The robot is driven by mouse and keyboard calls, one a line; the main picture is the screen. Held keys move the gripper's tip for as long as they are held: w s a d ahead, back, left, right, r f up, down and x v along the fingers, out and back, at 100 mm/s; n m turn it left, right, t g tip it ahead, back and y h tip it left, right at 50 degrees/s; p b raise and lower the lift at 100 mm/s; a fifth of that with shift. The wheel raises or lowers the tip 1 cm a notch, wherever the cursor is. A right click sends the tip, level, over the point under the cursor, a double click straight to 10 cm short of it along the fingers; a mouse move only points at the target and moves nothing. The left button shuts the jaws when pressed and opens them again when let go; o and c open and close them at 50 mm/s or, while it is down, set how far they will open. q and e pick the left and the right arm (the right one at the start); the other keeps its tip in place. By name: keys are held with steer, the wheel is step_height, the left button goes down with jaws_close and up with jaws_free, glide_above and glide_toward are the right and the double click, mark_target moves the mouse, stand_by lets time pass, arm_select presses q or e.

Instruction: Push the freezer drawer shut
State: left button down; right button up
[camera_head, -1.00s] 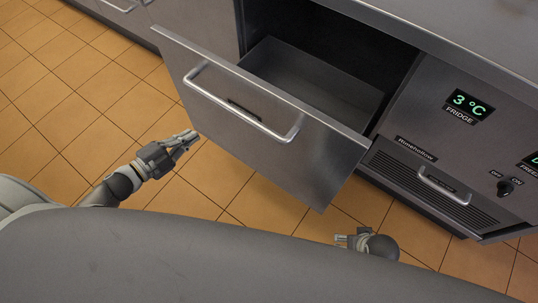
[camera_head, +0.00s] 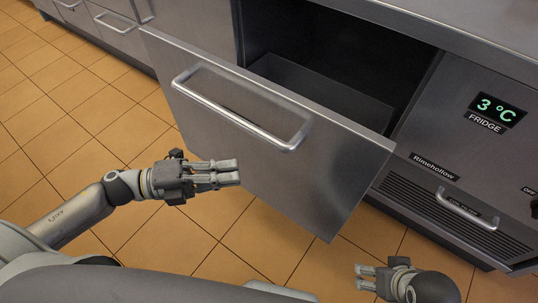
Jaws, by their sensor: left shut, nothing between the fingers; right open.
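A steel drawer stands pulled out of the counter, its front panel (camera_head: 255,165) facing me with a long bar handle (camera_head: 235,110). The open inside of the drawer (camera_head: 320,88) shows behind the panel and looks empty in the part I see. My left gripper (camera_head: 238,172) is shut and empty, in front of the panel's lower left part and below the handle. I cannot tell whether its fingertips touch the panel. My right gripper (camera_head: 360,277) is open and empty, low at the bottom right, apart from the drawer.
Right of the drawer is a fixed panel with a fridge display (camera_head: 497,110), a vent grille (camera_head: 440,212) and a small handle (camera_head: 467,209). The steel counter edge (camera_head: 450,35) runs above. Closed drawers (camera_head: 110,25) stand at the upper left. The tiled floor (camera_head: 80,130) is clear.

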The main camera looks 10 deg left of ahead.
arm_select(q)
steer(key=w+d, duration=0.6)
steer(key=d, duration=0.1)
steer(key=shift+d+b, duration=0.2)
steer(key=shift+b, duration=0.1)
steer(key=shift+w, duration=0.15)
